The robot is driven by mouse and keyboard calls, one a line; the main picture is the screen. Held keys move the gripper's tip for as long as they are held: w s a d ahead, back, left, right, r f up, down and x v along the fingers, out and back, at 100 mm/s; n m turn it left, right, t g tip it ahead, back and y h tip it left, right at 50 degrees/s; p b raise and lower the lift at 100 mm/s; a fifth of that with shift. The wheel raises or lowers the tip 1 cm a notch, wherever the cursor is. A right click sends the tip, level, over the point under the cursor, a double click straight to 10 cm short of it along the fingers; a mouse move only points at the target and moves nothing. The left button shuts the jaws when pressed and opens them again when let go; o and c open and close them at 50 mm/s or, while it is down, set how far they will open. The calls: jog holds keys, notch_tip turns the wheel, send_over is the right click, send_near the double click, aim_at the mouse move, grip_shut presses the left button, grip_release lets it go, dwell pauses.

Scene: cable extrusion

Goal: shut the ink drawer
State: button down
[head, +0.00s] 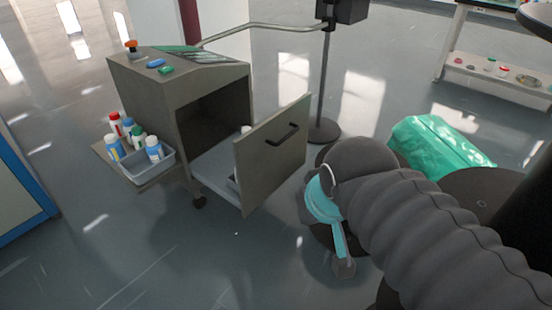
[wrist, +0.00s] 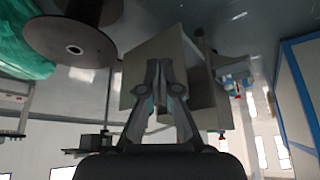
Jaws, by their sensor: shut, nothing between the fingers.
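The ink drawer (head: 262,165) is pulled well out of the grey-brown printer cabinet (head: 180,85). Its flat front panel carries a dark bar handle (head: 280,138). A white item shows inside, mostly hidden behind the front. In the wrist view, the drawer front (wrist: 132,78) appears beyond my fingers, with the picture turned about. My gripper (wrist: 160,66) is shut and empty, its fingertips together in front of the drawer.
A side shelf (head: 104,152) holds a grey bin (head: 150,166) and several bottles. A dark stand with a round base (head: 324,131) is behind the drawer. A green wrapped bundle (head: 435,143) lies to the right.

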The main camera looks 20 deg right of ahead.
jog(key=w+d+f+m+y+b, duration=0.1)
jog(key=w+d+f+m+b, duration=0.15)
jog(key=w+m, duration=0.35)
jog(key=w+d+f+m+g+y+b, duration=0.1)
jog(key=w+d+f+m, duration=0.2)
jog(key=w, duration=0.4)
jog(key=w+d+f+m+y+b, duration=0.1)
jog(key=w+d+f+m+b, duration=0.1)
jog(key=w+d+m, duration=0.4)
jog(key=w+a+r+m+t+y, duration=0.25)
jog(key=w+r+m, duration=0.55)
jog(key=w+m, duration=0.45)
jog(key=m+b, duration=0.1)
jog(key=b, duration=0.2)
send_near(262, 130)
jog(key=shift+t, duration=0.25)
jog(key=shift+x, duration=2.95)
jog(key=shift+s+f, duration=0.1)
jog(key=shift+f, duration=0.05)
